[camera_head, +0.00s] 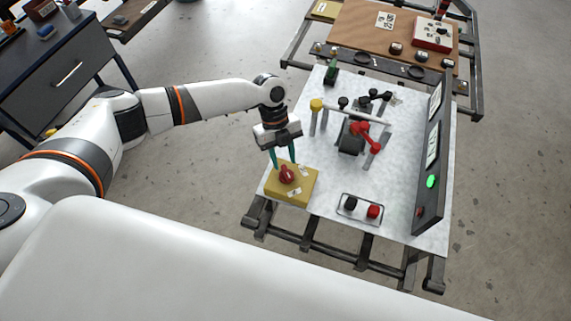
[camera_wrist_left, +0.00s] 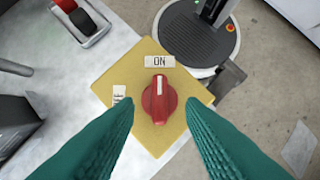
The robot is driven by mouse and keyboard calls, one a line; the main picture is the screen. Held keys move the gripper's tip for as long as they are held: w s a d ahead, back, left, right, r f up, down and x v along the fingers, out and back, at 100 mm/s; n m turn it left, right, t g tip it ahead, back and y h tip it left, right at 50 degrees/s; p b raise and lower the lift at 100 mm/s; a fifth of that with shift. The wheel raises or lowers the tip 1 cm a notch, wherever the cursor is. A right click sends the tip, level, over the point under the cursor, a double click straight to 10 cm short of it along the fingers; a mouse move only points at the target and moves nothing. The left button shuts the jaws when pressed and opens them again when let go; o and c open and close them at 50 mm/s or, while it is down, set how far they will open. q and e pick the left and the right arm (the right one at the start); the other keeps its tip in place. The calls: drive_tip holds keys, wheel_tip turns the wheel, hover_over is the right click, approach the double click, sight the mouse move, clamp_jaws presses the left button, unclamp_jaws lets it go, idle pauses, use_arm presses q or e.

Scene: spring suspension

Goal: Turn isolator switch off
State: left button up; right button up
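The isolator switch is a red rotary knob (camera_head: 287,174) on a yellow box (camera_head: 300,192) at the near left corner of the white panel table. In the left wrist view the red knob (camera_wrist_left: 160,99) has its white mark pointing up to the "ON" label (camera_wrist_left: 160,61) on the yellow plate (camera_wrist_left: 150,131). My left gripper (camera_head: 283,160) is above the knob with its green fingers pointing down. In the left wrist view its two fingers (camera_wrist_left: 160,110) stand apart, one on each side of the knob, with nothing between them gripped. My right gripper is not in view.
Behind are a red-handled valve (camera_head: 364,135) and pipework with a yellow cap (camera_head: 316,105). An upright panel with a green light (camera_head: 430,181) stands along the right edge. A dark workbench (camera_head: 62,73) is far left.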

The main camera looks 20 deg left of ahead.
sight(286, 171)
use_arm(q)
drive_tip(key=shift+x, duration=1.85)
clamp_jaws()
